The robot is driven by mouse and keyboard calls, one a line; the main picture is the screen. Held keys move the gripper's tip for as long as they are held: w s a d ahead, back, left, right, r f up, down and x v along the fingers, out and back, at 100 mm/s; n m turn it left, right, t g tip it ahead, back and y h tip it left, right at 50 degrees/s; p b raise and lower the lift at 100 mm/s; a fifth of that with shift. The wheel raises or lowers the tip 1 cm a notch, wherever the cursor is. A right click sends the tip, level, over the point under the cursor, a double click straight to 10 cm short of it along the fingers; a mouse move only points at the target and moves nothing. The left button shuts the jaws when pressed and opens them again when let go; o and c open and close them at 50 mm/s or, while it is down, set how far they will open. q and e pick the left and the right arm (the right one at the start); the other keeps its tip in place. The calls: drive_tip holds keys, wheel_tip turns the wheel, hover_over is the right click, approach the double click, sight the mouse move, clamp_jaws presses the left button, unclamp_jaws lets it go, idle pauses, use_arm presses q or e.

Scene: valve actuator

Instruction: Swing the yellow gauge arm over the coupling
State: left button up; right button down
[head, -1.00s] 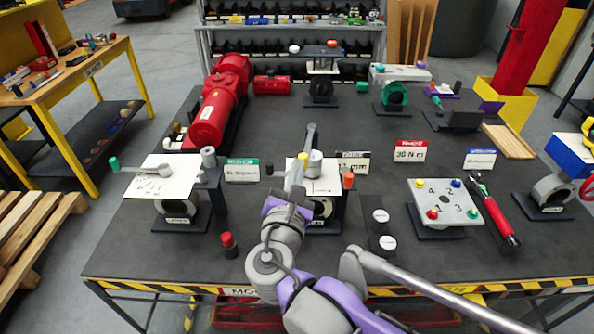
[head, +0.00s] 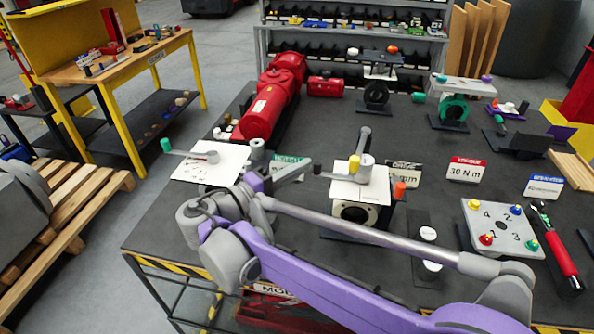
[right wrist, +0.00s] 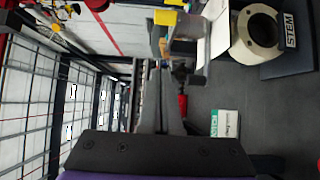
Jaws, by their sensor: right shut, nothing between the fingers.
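The yellow-knobbed gauge arm (head: 354,163) sits on the white-topped stand (head: 343,190) at mid-table, beside a grey upright cylinder. Its yellow knob (right wrist: 165,17) also shows at the top of the right wrist view. The stand's pale ring (right wrist: 258,28) with the STEM label shows there too. I cannot tell which part is the coupling. My right gripper (head: 306,163) points rightward, left of the stand and apart from the yellow knob. Its fingers (right wrist: 166,66) are shut and empty. My right forearm hides the front of the table. My left gripper is out of view.
A red cylinder actuator (head: 268,105) lies behind. A numbered plate (head: 502,228) and a red-handled wrench (head: 560,255) are at the right. Cards stand along the middle.

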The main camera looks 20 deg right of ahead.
sight(353, 166)
drive_tip(key=d, duration=0.2)
drive_tip(key=s+d, duration=0.1)
drive_tip(key=d, duration=0.2)
drive_tip(key=d+p, duration=0.1)
drive_tip(key=d, duration=0.1)
drive_tip(key=shift+s+d, duration=0.15)
drive_tip(key=shift+d, duration=0.25)
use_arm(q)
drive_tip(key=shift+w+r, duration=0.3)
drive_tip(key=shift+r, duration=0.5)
use_arm(e)
drive_tip(key=shift+s+d+p, duration=0.35)
drive_tip(key=shift+s+d, duration=0.8)
drive_tip(key=shift+s, duration=0.05)
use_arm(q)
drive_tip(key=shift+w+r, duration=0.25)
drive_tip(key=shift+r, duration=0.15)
use_arm(e)
drive_tip(key=shift+w, duration=0.1)
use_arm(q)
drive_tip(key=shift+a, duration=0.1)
